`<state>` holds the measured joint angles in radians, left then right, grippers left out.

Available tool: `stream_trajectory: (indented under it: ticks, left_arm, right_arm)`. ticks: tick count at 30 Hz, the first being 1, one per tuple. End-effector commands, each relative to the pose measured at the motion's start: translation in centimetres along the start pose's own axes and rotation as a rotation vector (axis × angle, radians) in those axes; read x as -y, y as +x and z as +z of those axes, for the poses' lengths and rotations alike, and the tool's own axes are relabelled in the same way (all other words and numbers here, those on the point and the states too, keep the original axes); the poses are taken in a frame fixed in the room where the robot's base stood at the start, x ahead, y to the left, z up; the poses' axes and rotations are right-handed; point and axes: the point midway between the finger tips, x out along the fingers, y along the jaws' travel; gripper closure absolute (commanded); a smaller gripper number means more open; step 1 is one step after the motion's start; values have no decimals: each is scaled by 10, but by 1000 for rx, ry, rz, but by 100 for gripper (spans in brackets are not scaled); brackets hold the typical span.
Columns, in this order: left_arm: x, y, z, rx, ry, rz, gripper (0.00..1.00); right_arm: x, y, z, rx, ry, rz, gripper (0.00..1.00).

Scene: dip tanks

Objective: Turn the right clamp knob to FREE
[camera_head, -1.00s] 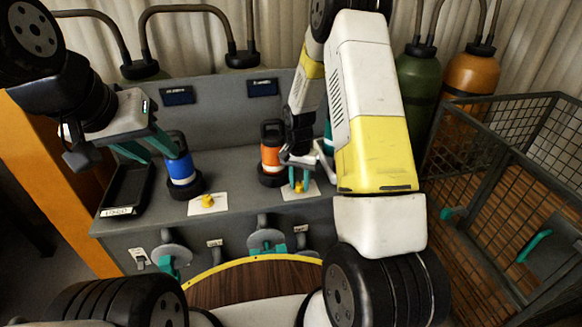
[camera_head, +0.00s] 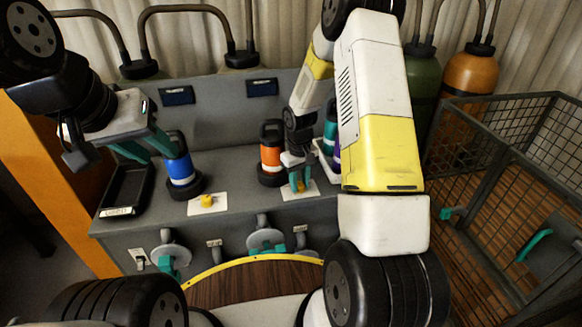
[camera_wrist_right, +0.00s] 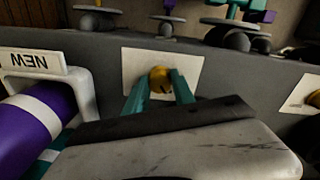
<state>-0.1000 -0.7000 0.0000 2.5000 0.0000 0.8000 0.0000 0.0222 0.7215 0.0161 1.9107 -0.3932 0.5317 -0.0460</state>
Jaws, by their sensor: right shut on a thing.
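The right clamp knob is a small yellow knob (camera_wrist_right: 160,79) on a white label plate (camera_wrist_right: 136,62). My right gripper (camera_head: 300,184) is shut on this knob, its teal fingers on either side of it in the right wrist view (camera_wrist_right: 160,92). The plate's lettering is hidden or too small to read. The left yellow knob (camera_head: 207,201) sits on its own white plate (camera_head: 194,208), with nothing touching it. My left gripper (camera_head: 153,153) is held above the bench beside the blue cylinder (camera_head: 181,167); its teal fingers look apart and empty.
An orange cylinder (camera_head: 270,156) stands just left of my right gripper. A white holder marked NEW (camera_wrist_right: 80,80) with a purple cylinder (camera_wrist_right: 38,122) is close by. A black tray (camera_head: 126,190) lies at the bench's left. A wire cage (camera_head: 497,150) stands right.

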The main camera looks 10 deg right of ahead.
Motion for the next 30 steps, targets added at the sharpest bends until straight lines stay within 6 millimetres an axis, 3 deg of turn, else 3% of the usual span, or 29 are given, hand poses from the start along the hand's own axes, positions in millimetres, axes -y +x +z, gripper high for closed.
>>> stream_trajectory:
  ticks: [12,28,29,30]
  left_arm:
    - [0,0,0,0,0,0,64]
    - [0,0,0,0,0,0,64]
    - [0,0,0,0,0,0,64]
    - [0,0,0,0,0,0,64]
  right_arm:
    - [-1,-1,0,-7,-175,1,100]
    - [-1,-1,-1,-7,-198,1,100]
    - [-1,-1,-1,-7,-198,1,66]
    - [-1,-1,-1,-7,-198,1,58]
